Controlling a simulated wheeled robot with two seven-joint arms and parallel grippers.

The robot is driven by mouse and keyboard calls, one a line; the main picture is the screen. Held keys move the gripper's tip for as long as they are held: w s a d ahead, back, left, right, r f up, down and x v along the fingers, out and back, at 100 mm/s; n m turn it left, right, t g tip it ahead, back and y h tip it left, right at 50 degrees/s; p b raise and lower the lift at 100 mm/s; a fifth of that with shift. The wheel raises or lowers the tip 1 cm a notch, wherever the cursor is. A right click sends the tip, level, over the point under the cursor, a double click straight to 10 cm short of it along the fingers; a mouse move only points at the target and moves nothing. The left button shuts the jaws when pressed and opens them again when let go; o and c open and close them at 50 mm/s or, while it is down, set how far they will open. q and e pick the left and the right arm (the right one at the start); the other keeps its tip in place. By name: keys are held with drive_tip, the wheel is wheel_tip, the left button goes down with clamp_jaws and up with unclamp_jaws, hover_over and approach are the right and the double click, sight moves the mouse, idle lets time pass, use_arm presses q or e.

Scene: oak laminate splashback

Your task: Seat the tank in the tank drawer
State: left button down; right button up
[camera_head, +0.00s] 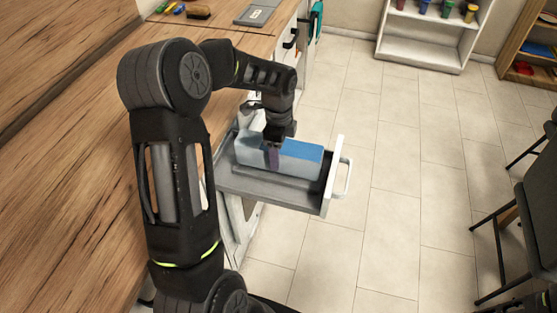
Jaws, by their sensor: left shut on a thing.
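The tank (302,160) is a pale box with blue-tinted contents, in the camera_head view just right of the middle. The tank drawer (262,189) is grey with a white front and a handle, and it is pulled out from the cabinet under the counter. My left gripper (273,157) points down and is shut on the tank. The tank is over or inside the drawer, roughly lined up with its length. I cannot tell whether its underside touches the drawer floor. My left arm hides part of the counter and cabinet. My right gripper is not in view.
The wooden counter (95,230) runs along the left. A grey tray-like item (258,13) and small tools (198,12) lie at its far end. Open tiled floor (400,200) is right of the drawer. Dark chairs (522,190) stand at the right edge; shelves stand at the back.

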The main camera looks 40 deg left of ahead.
use_arm(q)
drive_tip(key=shift+f, duration=1.85)
drive_tip(key=shift+c, duration=2)
unclamp_jaws()
drive_tip(key=shift+f, duration=0.1)
wheel_tip(320, 180, up, 12)
drive_tip(key=shift+r, duration=0.15)
